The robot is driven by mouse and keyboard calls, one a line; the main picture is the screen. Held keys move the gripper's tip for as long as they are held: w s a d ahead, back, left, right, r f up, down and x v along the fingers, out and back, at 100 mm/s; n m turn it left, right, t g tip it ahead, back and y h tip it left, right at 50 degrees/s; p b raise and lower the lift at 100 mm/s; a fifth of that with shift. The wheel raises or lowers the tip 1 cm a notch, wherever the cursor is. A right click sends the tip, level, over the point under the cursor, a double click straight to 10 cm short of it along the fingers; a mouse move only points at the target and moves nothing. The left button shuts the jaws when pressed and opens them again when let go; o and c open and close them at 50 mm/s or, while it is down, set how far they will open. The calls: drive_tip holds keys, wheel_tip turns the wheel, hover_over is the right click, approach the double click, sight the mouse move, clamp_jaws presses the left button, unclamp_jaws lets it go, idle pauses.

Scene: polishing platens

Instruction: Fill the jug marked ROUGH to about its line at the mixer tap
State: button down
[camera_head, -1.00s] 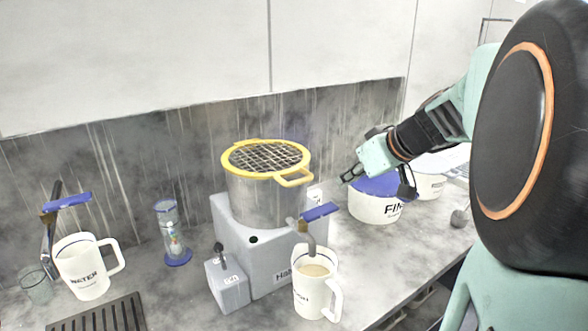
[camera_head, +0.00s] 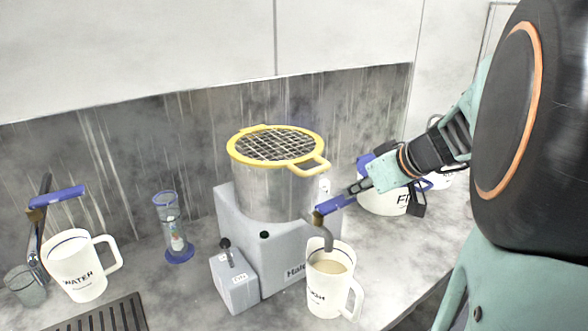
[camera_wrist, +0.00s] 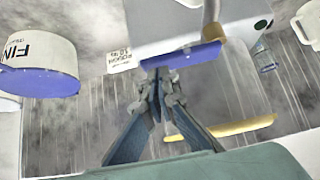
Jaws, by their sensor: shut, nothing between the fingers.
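A white jug (camera_head: 326,286) stands upright under the mixer's tap spout (camera_head: 326,238). Its dark marking is only partly legible. Pale beige liquid shows inside it, below the rim; its fill line cannot be made out. The grey mixer (camera_head: 285,255) carries a metal pot (camera_head: 270,190). The tap's blue lever (camera_head: 335,203) also shows in the wrist view (camera_wrist: 182,56). My gripper (camera_head: 350,193) is shut and empty, its fingertips at the lever's right end. In the wrist view the fingertips (camera_wrist: 160,76) are close against the lever; contact is uncertain.
A yellow-rimmed sieve (camera_head: 278,146) tops the pot. A white bucket (camera_head: 382,202) with a blue lid, marked FIN, stands behind my gripper.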

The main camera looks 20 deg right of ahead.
sight(354, 200)
drive_tip(key=f+y+b, duration=0.1)
drive_tip(key=b, duration=0.1)
drive_tip(key=d+f+m+y+b, duration=0.1)
drive_tip(key=f+b, duration=0.1)
drive_tip(key=shift+w+f+g+y, duration=0.2)
drive_tip(key=shift+f+g+y, duration=0.05)
drive_tip(key=shift+g+y, duration=0.15)
drive_tip(key=shift+s+a+r+m, duration=0.1)
drive_tip(key=shift+r+m, duration=0.2)
drive_tip(key=shift+r, duration=0.8)
